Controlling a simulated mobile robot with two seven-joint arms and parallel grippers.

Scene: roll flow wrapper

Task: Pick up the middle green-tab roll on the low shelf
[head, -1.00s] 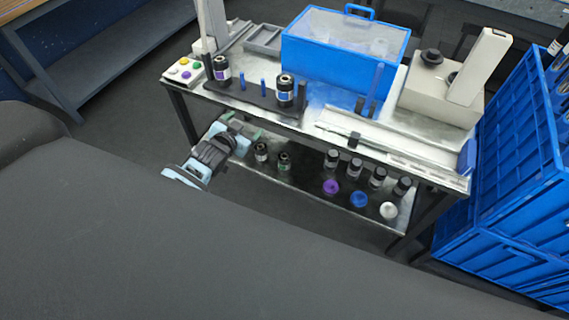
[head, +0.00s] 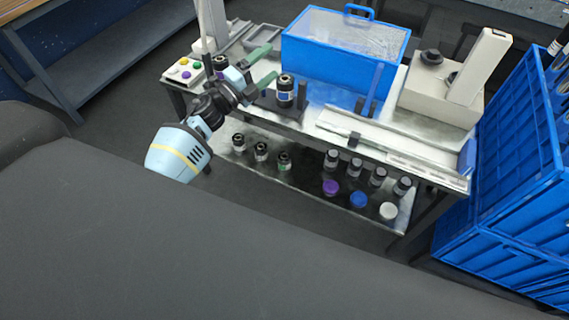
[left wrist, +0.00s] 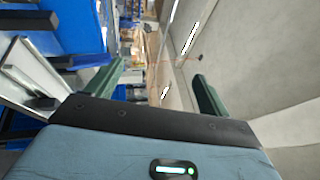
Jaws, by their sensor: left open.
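On the low shelf's left part, three dark rolls stand upright in a slanting row. The middle one of these (head: 261,151) has a dark top and pale band; its tab colour is too small to tell. The left roll (head: 238,142) and the right roll (head: 284,161), with some green on its side, flank it. My left gripper (head: 265,66) is raised above the tabletop's left part, well above these rolls. Its green fingers are apart and nothing is between them; they also show in the left wrist view (left wrist: 157,86). My right gripper is not in view.
The low shelf (head: 310,183) also holds several dark-topped rolls (head: 354,167) and purple, blue and white discs (head: 358,200) at right. Above it, the tabletop (head: 323,115) bears a blue bin (head: 335,75) and an upright roll (head: 285,91). Blue crates (head: 500,210) stand at the right.

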